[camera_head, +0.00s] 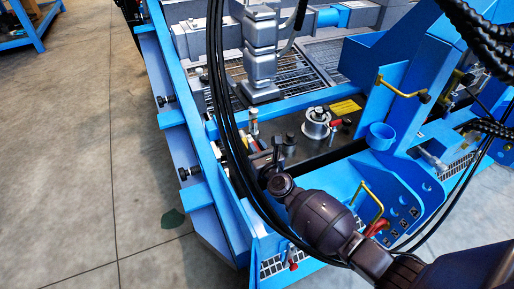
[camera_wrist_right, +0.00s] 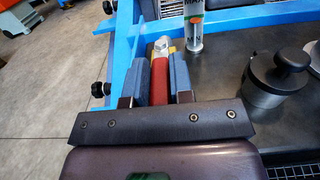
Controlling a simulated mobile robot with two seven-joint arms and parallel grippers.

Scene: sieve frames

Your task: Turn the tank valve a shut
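The valve's red lever handle (camera_wrist_right: 159,82) shows in the right wrist view, pointing towards the camera, with a bright metal end at its far side. My right gripper (camera_wrist_right: 160,78) has one blue-grey finger pad on each side of the lever. The lever fills nearly all the gap, so the gripper looks shut on it. In the head view my right gripper (camera_head: 264,160) is low over the dark deck inside the blue frame. My own wrist and cables hide much of the valve there. No tag naming the valve is readable. My left gripper is not in view.
A sight tube (camera_wrist_right: 193,28) marked MAX and MIN stands just beyond the lever. A silver pot with a black knob (camera_wrist_right: 278,76) stands to the right. A blue frame rail (camera_head: 190,130) borders the deck. Another red handle (camera_head: 292,266) is at the front. Open concrete floor (camera_head: 70,150) lies left.

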